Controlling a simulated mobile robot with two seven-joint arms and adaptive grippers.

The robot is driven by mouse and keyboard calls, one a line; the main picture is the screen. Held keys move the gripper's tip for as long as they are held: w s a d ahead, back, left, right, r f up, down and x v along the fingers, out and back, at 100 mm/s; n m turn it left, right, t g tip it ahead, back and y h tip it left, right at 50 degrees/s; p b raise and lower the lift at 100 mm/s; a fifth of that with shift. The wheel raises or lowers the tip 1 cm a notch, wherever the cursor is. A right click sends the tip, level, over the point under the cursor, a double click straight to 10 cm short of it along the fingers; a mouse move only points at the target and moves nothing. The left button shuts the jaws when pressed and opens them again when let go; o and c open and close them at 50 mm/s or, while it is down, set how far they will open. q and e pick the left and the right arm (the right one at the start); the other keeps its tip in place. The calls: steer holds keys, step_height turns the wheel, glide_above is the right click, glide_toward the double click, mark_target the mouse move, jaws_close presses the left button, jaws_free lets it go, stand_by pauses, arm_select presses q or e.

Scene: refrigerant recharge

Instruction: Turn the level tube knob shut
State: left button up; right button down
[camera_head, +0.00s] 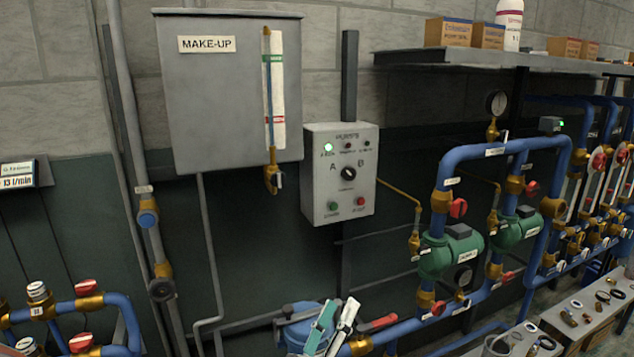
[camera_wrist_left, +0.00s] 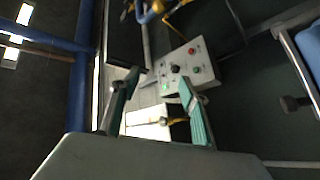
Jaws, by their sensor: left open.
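The level tube knob (camera_head: 278,181) is small and grey-black. It sits on the brass valve (camera_head: 270,172) at the foot of the level tube (camera_head: 267,95), on the right of the grey MAKE-UP tank (camera_head: 210,100). How far the knob is turned cannot be told. My left gripper (camera_head: 339,307) is open and empty, below and to the right of the knob, well apart from it. In the left wrist view the gripper (camera_wrist_left: 158,82) shows its two fingers spread, and the brass valve (camera_wrist_left: 176,121) appears near the right finger. My right gripper is not in view.
A grey pump control box (camera_head: 340,175) with a selector and lamps hangs right of the tank; it also shows in the left wrist view (camera_wrist_left: 190,66). Blue pipes (camera_head: 480,152) with green pumps (camera_head: 450,252) stand at right. Grey pipes (camera_head: 125,130) run down the left.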

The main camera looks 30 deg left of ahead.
arm_select(q)
steer(key=w+a+r+n+t+y, duration=0.1)
steer(key=a+r+n+y, duration=0.6)
steer(key=r+n+y, duration=0.55)
steer(key=n+g+y, duration=0.3)
steer(key=n+g, duration=0.9)
steer(key=n, duration=1.2)
glide_toward(279, 179)
steer(key=x, duration=0.3)
steer(key=shift+m+h, duration=0.25)
steer(key=x, duration=0.6)
steer(key=shift+a+r, duration=0.15)
steer(key=shift+r, duration=0.1)
steer(key=shift+w+a+f+p, duration=0.1)
steer(key=shift+w+a+p, duration=0.2)
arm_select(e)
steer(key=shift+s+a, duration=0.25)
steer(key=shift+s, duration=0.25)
arm_select(q)
steer(key=c, duration=1.1)
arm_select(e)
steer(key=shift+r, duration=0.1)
